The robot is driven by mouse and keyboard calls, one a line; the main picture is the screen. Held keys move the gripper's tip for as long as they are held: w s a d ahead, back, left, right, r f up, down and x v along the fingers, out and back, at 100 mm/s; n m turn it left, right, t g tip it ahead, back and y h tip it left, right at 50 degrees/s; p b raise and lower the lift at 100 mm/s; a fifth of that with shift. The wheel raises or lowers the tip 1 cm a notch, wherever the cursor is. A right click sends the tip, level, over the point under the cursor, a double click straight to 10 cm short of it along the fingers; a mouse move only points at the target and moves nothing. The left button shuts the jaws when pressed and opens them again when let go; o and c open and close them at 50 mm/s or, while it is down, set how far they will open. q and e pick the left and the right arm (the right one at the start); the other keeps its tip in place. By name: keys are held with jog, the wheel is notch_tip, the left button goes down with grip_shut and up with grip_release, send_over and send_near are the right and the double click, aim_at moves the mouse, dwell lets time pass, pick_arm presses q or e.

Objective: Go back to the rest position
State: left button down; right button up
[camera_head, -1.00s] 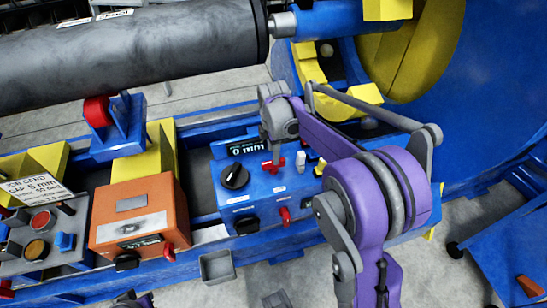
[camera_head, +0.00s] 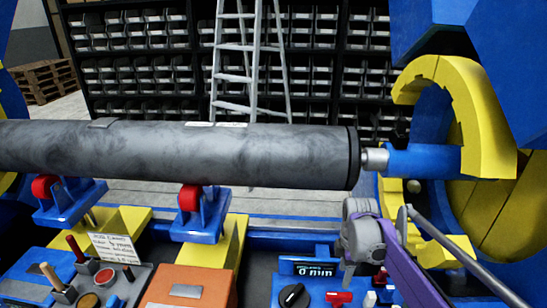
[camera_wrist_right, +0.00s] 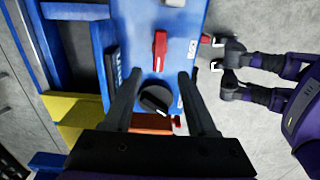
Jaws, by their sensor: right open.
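My right gripper (camera_head: 350,272) hangs in front of the blue control box (camera_head: 335,283), at the lower right of the head view. In the right wrist view its two fingers (camera_wrist_right: 158,88) are apart with nothing between them. They point at the box, over a red switch (camera_wrist_right: 160,50) and a black round knob (camera_wrist_right: 154,99). My left gripper (camera_wrist_right: 222,65) shows at the right of the wrist view, beside the box and over the floor.
A long grey roller (camera_head: 230,152) lies across the head view above the blue supports. A large yellow and blue ring (camera_head: 450,75) stands at the right. An orange box (camera_head: 190,290) and a lever panel (camera_head: 85,285) are at the lower left. Bins and a ladder (camera_head: 250,60) stand behind.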

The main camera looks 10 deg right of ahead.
jog(key=s+a+r+m+t+p, duration=0.2)
jog(key=s+a+m, duration=0.3)
jog(key=s, duration=0.5)
jog(key=s+a+r+m+t+p, duration=0.3)
jog(key=s+a+m+p, duration=0.2)
jog(key=s+m, duration=0.5)
jog(key=shift+s+a+r+p, duration=0.15)
jog(key=shift+s+r+p, duration=0.2)
jog(key=shift+s, duration=0.4)
